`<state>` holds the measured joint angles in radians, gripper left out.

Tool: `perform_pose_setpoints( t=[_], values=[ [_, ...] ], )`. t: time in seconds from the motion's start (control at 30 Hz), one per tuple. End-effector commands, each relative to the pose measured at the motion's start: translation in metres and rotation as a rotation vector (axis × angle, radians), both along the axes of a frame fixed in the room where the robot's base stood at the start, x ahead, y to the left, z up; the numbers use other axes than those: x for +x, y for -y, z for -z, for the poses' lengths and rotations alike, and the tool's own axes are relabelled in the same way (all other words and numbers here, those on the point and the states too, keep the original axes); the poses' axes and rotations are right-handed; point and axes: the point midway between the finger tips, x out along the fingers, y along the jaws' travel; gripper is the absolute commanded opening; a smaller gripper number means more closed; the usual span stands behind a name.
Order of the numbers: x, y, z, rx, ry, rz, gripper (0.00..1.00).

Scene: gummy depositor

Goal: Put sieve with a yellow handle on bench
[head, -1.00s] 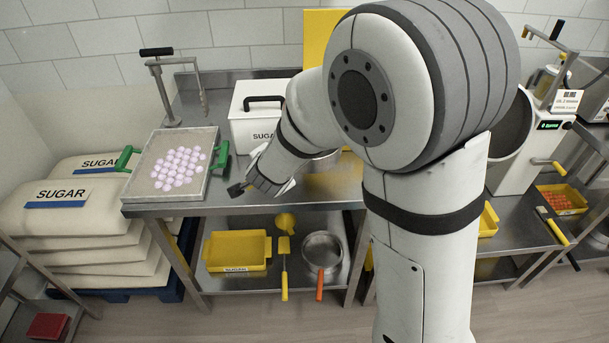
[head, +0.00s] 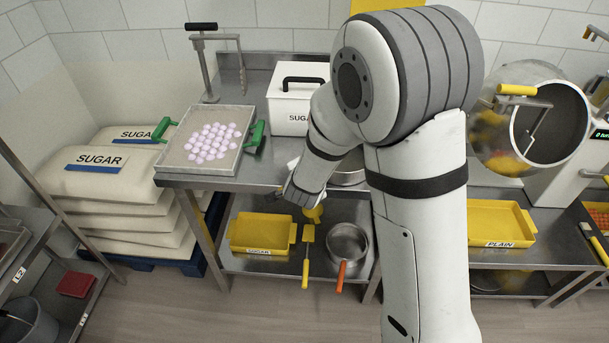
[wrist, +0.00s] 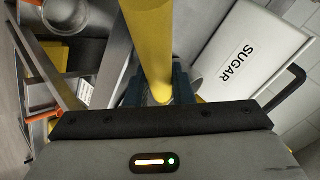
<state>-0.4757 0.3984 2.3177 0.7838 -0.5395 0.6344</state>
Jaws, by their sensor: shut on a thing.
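My gripper (head: 303,192) is over the front edge of the left steel bench (head: 228,180). In the wrist view the jaws (wrist: 160,90) are shut on a thick yellow handle (wrist: 147,40), which I take for the sieve's. The handle runs up and out of the top of that view. The sieve's mesh end does not show clearly in either view. In the head view my arm and wrist cover most of what I hold.
On the bench stand a green-handled tray (head: 172,160) of pale sweets, a clamp-like stand (head: 211,75) and a white sugar box (head: 288,112). Bare bench lies between tray and box. Below are a yellow tray (head: 260,232) and a steel pan (head: 347,243). A drum (head: 497,140) stands right.

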Motion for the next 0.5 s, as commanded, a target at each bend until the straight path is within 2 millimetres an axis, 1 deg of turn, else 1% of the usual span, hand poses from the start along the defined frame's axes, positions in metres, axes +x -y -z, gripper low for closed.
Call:
perform_pose_setpoints(
  t=[0.07,0.1,0.17,0.2,0.4,0.5],
  values=[
    [0.0004,0.0002,0.0036,0.000,0.001,0.000,0.00],
    [0.0001,0.0003,0.0026,0.000,0.000,0.000,0.24],
    [0.0001,0.0003,0.0022,0.000,-0.001,0.000,0.28],
    [0.0001,0.0004,0.0022,0.000,-0.001,0.001,0.30],
    [0.0001,0.0007,0.0023,0.000,-0.001,0.001,0.30],
    [0.0001,0.0008,-0.0007,0.000,-0.001,0.001,0.30]
  ],
)
